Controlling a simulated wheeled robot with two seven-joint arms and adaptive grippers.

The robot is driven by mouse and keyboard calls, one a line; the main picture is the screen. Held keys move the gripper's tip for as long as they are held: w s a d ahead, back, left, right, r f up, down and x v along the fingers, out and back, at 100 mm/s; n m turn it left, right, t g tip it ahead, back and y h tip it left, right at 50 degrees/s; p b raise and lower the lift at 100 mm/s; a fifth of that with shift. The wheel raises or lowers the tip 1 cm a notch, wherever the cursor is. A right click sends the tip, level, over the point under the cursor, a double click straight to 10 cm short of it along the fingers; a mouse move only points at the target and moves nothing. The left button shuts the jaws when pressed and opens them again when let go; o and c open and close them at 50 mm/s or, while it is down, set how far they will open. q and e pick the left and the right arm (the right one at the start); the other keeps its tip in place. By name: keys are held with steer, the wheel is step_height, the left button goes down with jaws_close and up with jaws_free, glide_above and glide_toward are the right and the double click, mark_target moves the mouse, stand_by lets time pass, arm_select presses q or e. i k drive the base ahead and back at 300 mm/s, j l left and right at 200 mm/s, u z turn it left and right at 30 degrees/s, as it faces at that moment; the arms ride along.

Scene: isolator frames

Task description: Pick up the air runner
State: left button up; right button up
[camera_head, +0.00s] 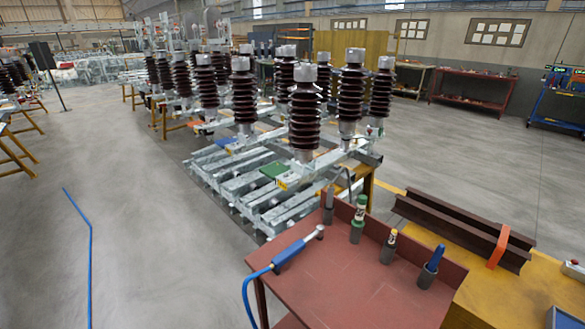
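A blue and silver air tool, which looks like the air runner (290,253), lies on the left part of the red table (345,295). Its silver head points to the back right, close to the table's back edge. A blue hose (246,292) runs from its near end over the table's left edge and down. Nothing is touching the tool. Neither of my grippers is in this view.
Grey holders with a green-capped bottle (360,212), a yellow-topped item (390,245) and a blue-handled item (432,265) stand along the table's back. A yellow table (500,300) with dark steel beams adjoins at right. Insulator frames (305,120) stand behind. Open floor lies left.

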mark_target(280, 261)
steer(key=i+j+z, duration=0.1)
steer(key=j, duration=0.2)
steer(key=i+j+z, duration=0.1)
steer(key=i+j, duration=0.15)
steer(key=i+j+z, duration=0.1)
steer(key=j, duration=0.35)
steer(key=i+j+z, duration=0.1)
steer(key=j, duration=0.25)
steer(key=i+j+z, duration=0.1)
steer(key=j, duration=0.25)
steer(key=i, duration=0.1)
